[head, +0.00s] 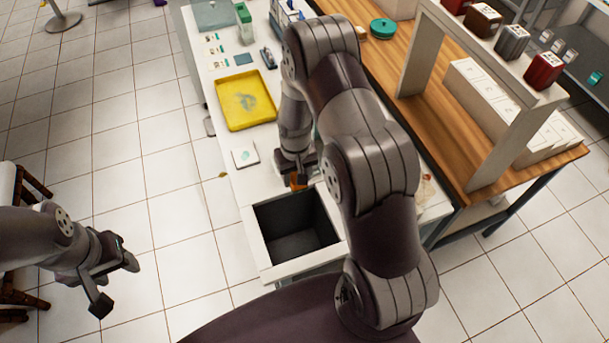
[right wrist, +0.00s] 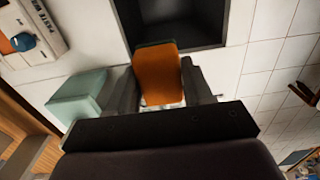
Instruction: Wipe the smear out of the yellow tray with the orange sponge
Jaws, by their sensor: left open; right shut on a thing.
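The yellow tray (head: 245,100) lies on the white counter, with a darker smear (head: 246,101) on its floor. The orange sponge (right wrist: 158,75) is between the fingers of my right gripper (right wrist: 160,88) in the right wrist view. In the head view a bit of the sponge (head: 298,181) shows below my right gripper (head: 296,177), close to the dark basin and nearer to me than the tray. My right gripper is shut on the sponge. My left gripper (head: 118,283) is open and empty, over the floor at the left, away from the counter.
A dark square basin (head: 296,243) is set in the near end of the white counter (head: 225,150). A small white card (head: 245,154) lies between tray and basin. Small items and a green-topped container (head: 244,22) stand beyond the tray. A wooden bench (head: 440,130) with a shelf is at the right.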

